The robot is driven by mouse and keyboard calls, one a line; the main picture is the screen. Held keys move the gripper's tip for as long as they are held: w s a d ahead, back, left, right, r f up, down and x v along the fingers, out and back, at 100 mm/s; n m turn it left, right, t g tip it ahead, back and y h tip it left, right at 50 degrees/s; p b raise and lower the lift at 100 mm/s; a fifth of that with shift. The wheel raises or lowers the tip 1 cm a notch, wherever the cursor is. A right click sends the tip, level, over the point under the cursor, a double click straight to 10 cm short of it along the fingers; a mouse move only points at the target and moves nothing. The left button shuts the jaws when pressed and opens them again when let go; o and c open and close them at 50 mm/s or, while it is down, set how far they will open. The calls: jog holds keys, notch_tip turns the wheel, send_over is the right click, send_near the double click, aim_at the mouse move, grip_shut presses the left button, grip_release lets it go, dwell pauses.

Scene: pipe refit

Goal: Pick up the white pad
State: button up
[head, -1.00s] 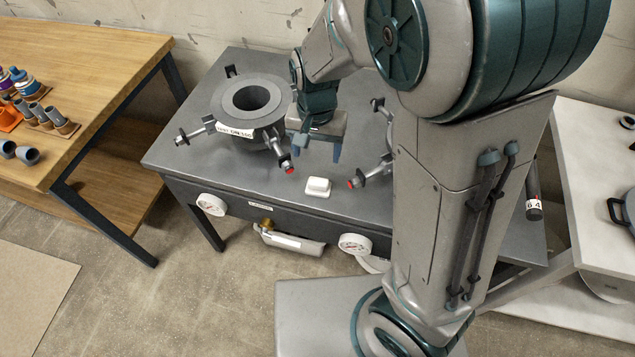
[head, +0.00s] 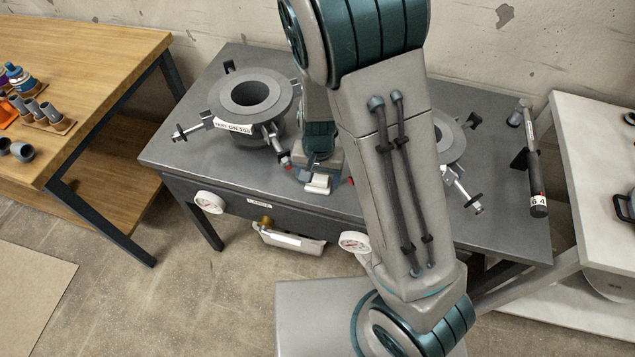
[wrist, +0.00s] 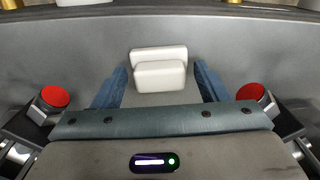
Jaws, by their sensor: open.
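The white pad (head: 318,184) lies on the grey workbench near its front edge. In the wrist view the white pad (wrist: 158,68) is a pale rounded block with a raised front part, lying between the two blue fingers. My gripper (wrist: 160,85) is open, with one finger on each side of the pad and a visible gap to each. In the head view my gripper (head: 318,178) is right over the pad, and my wrist hides part of it. I cannot tell the exact height of the fingertips above the bench.
A flanged pipe fitting (head: 251,97) with clamp arms stands left of my gripper. Another fitting (head: 450,140) is partly behind my arm. Red-tipped clamp ends (wrist: 55,96) flank my gripper closely on both sides. A dark cylindrical tool (head: 537,185) lies at the bench's right.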

aim_at(318, 177)
jog(key=shift+f, duration=0.15)
jog(key=c, duration=0.8)
jog(key=shift+o, duration=0.2)
notch_tip(318, 177, up, 10)
jog(key=shift+r+p, duration=0.1)
jog(key=shift+p, duration=0.75)
